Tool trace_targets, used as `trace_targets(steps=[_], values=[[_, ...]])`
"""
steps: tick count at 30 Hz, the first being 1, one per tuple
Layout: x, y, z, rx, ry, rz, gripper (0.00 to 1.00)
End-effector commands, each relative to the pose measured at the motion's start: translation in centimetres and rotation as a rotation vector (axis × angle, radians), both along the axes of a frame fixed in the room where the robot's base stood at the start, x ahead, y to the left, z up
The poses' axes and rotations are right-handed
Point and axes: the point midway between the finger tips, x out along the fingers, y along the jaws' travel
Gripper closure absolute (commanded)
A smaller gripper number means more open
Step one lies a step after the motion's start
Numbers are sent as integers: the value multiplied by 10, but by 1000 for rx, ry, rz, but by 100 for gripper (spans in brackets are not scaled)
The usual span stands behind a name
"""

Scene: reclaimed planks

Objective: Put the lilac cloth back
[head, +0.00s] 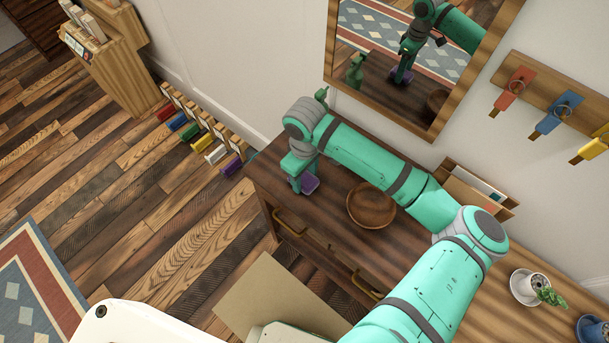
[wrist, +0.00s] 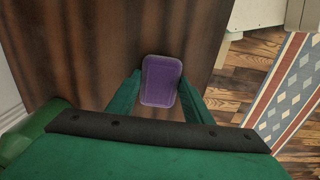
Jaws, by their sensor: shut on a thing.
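The lilac cloth (head: 309,184) is a small folded purple rectangle at the left end of the dark wooden sideboard. It also shows in the wrist view (wrist: 161,72), between my finger tips. My gripper (head: 303,178) points down and is shut on the cloth; the wrist view shows its fingers (wrist: 160,90) on either side of it. I cannot tell whether the cloth touches the sideboard top (head: 337,225) or is just above it. A green object (wrist: 28,130) stands beside my gripper at the left of the wrist view; my arm mostly hides it in the head view.
A wooden bowl (head: 371,206) stands right of my gripper. A letter rack (head: 480,190) and potted plant (head: 530,285) are farther right. A mirror (head: 400,118) and key rack (head: 545,95) hang above. Several coloured items, including a purple one (head: 231,166), line the floor by the wall.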

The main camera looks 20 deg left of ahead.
Motion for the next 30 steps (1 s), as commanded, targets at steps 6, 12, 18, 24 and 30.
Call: trace_targets(steps=[6,12,18,24,30], values=[[0,0,-1,0,0,0,78],[0,0,-3,1,-1,-1,35],[0,-1,-3,1,0,-2,35],[1,-1,5,1,-1,-2,35],[1,0,38,2,-4,-2,35]])
